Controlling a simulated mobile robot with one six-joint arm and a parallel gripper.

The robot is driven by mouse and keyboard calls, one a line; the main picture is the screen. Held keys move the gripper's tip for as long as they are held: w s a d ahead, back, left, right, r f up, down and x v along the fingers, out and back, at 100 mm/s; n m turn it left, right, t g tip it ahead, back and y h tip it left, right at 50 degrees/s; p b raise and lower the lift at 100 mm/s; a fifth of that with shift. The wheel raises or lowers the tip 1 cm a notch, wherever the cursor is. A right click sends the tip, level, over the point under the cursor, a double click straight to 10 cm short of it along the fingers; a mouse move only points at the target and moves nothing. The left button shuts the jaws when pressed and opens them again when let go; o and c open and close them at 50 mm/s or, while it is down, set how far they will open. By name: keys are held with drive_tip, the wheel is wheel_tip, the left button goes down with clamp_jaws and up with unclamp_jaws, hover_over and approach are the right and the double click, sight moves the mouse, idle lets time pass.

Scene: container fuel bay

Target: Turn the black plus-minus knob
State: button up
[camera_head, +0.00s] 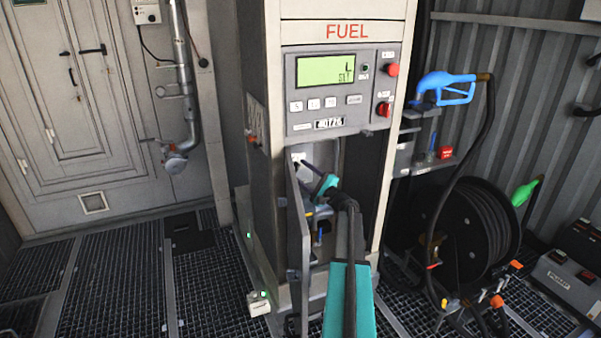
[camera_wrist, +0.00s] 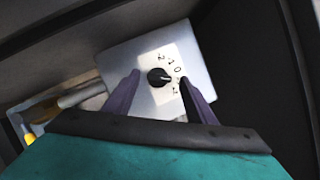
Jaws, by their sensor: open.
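The black knob (camera_wrist: 157,77) sits on a white label (camera_wrist: 170,66) with dark markings, on a pale square plate (camera_wrist: 150,45) in the wrist view. My gripper (camera_wrist: 160,82) has its two purple fingers apart, one on each side of the knob. No contact between fingers and knob shows, and I cannot tell the gap in depth. In the head view my teal arm reaches into the open lower compartment of the fuel dispenser, with my gripper (camera_head: 308,168) in front of the pale plate (camera_head: 302,160). The knob is not clear there.
The open compartment door (camera_head: 298,235) stands left of my arm. The dispenser's side wall (camera_head: 372,190) is close on the right. The control panel (camera_head: 340,90) is above. A hose reel (camera_head: 465,235) and blue nozzle (camera_head: 445,85) are farther right.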

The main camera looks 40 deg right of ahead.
drive_tip(key=s+f+b, duration=0.2)
drive_tip(key=s, duration=1)
drive_tip(key=shift+a, duration=0.25)
drive_tip(key=shift+f, duration=0.15)
